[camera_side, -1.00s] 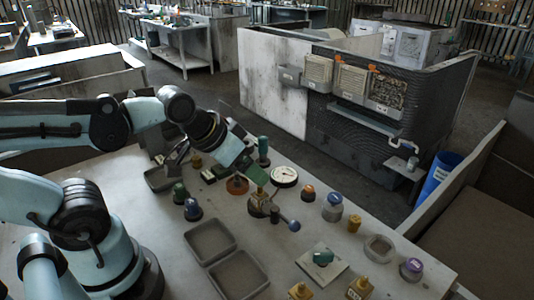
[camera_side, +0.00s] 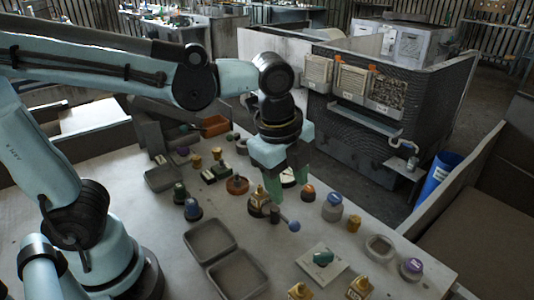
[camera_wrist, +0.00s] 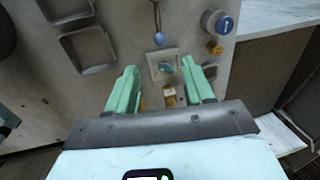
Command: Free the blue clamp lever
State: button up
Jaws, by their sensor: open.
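The blue clamp lever has a ball end (camera_side: 294,225) on a thin rod, which slopes down to the right from a brass-coloured base on the bench. In the wrist view, the blue ball (camera_wrist: 159,39) and its rod show at top centre, beyond my fingertips. My gripper (camera_side: 287,186) points down above and behind the lever in the side view, with its green fingers apart. In the wrist view, my gripper (camera_wrist: 162,73) is open, with nothing held between the fingers. The fingers partly hide the clamp base and a white dial in the side view.
A pale plate (camera_side: 338,270) with a teal knob lies right of the lever. A blue-topped round part (camera_side: 333,204) and a brass part (camera_side: 354,224) stand farther right. Two grey trays (camera_side: 209,240) lie at front left. Bare bench lies around the ball.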

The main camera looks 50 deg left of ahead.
aim_at(294, 222)
jog(key=shift+w+f, duration=0.4)
jog(key=shift+f, duration=1.55)
jog(key=shift+w+f, duration=0.35)
jog(key=shift+f, duration=1.65)
jog(key=shift+w+f, duration=0.4)
jog(key=shift+f, duration=1.55)
jog(key=shift+c, duration=0.3)
grip_shut()
